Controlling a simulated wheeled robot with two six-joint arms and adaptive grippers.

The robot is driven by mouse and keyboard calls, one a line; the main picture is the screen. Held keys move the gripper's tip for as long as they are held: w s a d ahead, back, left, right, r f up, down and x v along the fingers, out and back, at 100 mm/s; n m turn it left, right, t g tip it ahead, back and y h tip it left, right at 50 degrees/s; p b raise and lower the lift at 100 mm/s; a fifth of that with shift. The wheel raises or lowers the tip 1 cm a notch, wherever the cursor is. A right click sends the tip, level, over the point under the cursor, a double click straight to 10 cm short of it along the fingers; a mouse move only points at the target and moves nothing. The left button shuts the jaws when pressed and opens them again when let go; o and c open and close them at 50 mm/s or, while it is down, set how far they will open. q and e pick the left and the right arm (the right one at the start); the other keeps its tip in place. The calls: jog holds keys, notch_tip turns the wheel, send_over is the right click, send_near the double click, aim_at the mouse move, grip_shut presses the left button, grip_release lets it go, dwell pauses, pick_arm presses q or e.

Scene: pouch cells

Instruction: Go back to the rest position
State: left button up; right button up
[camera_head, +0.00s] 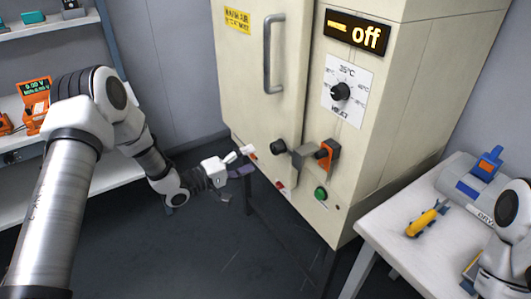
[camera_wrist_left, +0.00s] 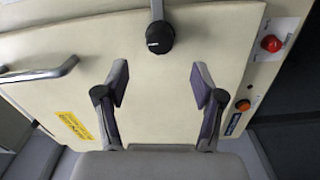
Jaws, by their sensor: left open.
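My left gripper (camera_head: 238,163) is in front of the lower door of a cream oven cabinet (camera_head: 415,110), with nothing between its fingers. In the left wrist view the two fingers of the gripper (camera_wrist_left: 160,82) are spread wide, with the plain door panel (camera_wrist_left: 160,105) behind them. A black knob (camera_wrist_left: 159,38) shows just beyond the fingertips; I cannot tell whether anything touches. Part of my right arm (camera_head: 510,235) shows at the right edge; its gripper is not clearly in view.
The cabinet has a door handle (camera_head: 268,55), an "off" display (camera_head: 357,35), a dial (camera_head: 340,91), an orange-ended latch (camera_head: 326,155) and a green button (camera_head: 320,193). A white table (camera_head: 385,225) holds a yellow tool (camera_head: 424,222). Shelves (camera_head: 20,190) stand left.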

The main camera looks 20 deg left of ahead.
pick_arm(q)
jog(key=v, duration=0.3)
dwell(0.4)
jog(key=s+d+f+g+y+p, duration=0.25)
jog(key=s+d+f+g, duration=0.25)
jog(key=s+d+f, duration=0.6)
jog(key=s+a+f+m+g+y, duration=0.15)
jog(key=s+f+g+y, duration=0.25)
jog(key=s+f, duration=0.55)
jog(key=s+a+m+g+y, duration=0.2)
jog(key=s+a+m, duration=0.1)
jog(key=s, duration=0.4)
jog(key=s+a+f+m+g+y, duration=0.1)
jog(key=s+a+m+g+y, duration=0.1)
jog(key=s, duration=0.6)
jog(key=shift+a+f+m+g+p, duration=0.15)
jog(key=shift+a+m+g+p, duration=0.4)
jog(key=shift+m, duration=0.4)
jog(key=shift+s, duration=0.1)
